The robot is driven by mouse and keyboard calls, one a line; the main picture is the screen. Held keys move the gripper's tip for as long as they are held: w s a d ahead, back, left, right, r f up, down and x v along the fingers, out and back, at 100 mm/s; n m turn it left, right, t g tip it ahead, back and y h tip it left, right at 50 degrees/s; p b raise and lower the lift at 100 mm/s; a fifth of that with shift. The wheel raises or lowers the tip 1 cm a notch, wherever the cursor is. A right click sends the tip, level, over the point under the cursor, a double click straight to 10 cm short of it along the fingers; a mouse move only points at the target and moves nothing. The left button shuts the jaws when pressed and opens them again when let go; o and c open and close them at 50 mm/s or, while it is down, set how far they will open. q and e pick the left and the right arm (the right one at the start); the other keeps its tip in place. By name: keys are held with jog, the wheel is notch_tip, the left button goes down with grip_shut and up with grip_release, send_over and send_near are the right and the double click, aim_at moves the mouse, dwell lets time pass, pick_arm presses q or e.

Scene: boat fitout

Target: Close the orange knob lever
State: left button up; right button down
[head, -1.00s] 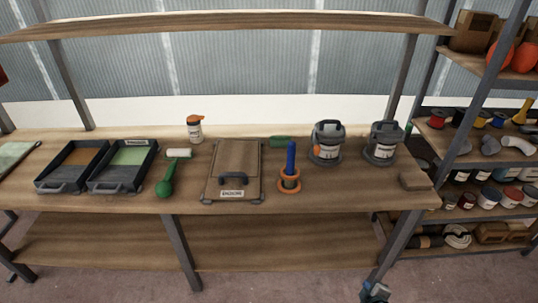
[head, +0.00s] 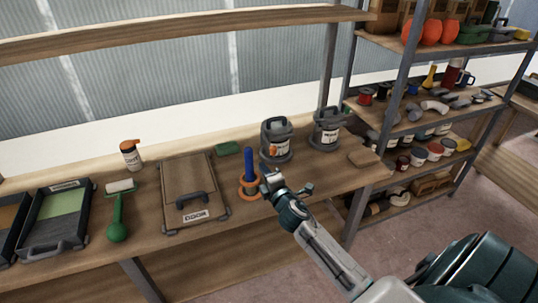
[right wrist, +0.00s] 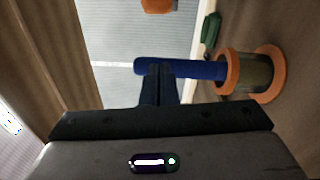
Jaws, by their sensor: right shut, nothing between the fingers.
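The orange knob lever (head: 273,148) shows as a small orange patch on the front of the left grey lidded canister (head: 283,158). It is too small to tell how it is turned. My right gripper (head: 269,177) is shut and empty, in front of and below this canister, close to the blue post with orange rings (head: 249,166). In the right wrist view the shut fingertips (right wrist: 158,72) overlap the blue post (right wrist: 195,69); I cannot tell whether they touch it. The orange knob lever does not show there. My left gripper is out of view.
A second grey canister (head: 327,130) stands to the right. A brown door panel (head: 180,175), a green block (head: 228,149) and an orange-capped bottle (head: 131,158) lie or stand to the left. A flat wooden block (head: 366,158) is near the bench's right end.

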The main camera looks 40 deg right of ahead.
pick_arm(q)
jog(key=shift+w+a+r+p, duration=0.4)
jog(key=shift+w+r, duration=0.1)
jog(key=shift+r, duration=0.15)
pick_arm(e)
jog(key=shift+w+d+r, duration=0.15)
jog(key=shift+w+d, duration=0.65)
jog(key=shift+d, duration=0.3)
jog(key=shift+w+d+r, duration=0.1)
jog(key=shift+w+d, duration=0.7)
jog(key=shift+d, duration=0.3)
